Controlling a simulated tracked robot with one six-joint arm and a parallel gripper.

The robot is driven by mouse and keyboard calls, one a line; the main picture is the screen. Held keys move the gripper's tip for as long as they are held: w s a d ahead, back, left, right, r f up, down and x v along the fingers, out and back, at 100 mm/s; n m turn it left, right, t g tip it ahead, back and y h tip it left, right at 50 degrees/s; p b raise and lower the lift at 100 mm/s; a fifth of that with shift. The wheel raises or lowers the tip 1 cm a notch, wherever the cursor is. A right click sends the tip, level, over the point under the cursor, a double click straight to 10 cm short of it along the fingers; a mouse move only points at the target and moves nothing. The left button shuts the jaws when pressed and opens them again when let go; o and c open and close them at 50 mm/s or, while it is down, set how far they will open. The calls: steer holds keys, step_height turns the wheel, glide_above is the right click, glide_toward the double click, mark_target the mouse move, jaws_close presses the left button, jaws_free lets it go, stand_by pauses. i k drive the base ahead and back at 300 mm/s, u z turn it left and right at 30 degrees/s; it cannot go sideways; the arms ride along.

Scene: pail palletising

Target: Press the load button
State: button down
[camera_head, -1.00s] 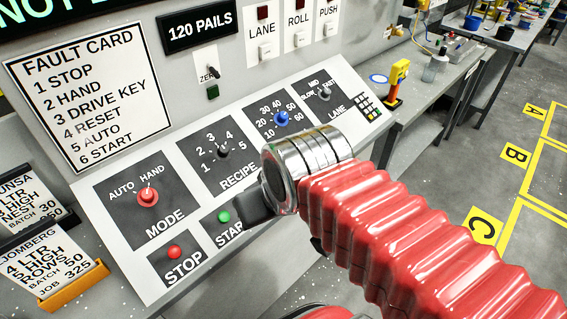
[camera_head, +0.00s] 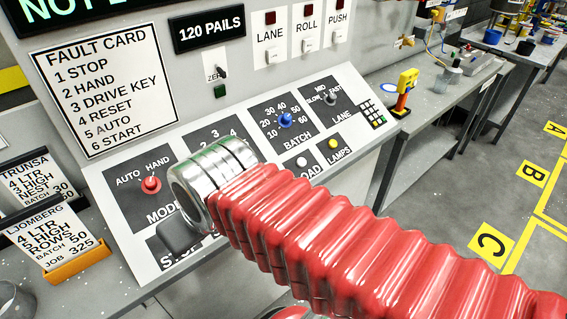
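The load button (camera_head: 301,162) is a white round button on the sloped control panel, above a label partly covered by my arm so that only "OAD" shows.
The red MODE knob (camera_head: 151,185), blue BATCH knob (camera_head: 285,120), LANE knob (camera_head: 330,98) and yellow LAMPS button (camera_head: 333,143) stand on the panel. Card holders (camera_head: 78,268) are at the left. A yellow handheld device (camera_head: 404,88) stands on the right bench. Open floor lies at right.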

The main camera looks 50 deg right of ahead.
mark_target(301, 162)
steer(key=u, duration=1.9)
steer(key=k, duration=1.3)
steer(key=u, duration=0.45)
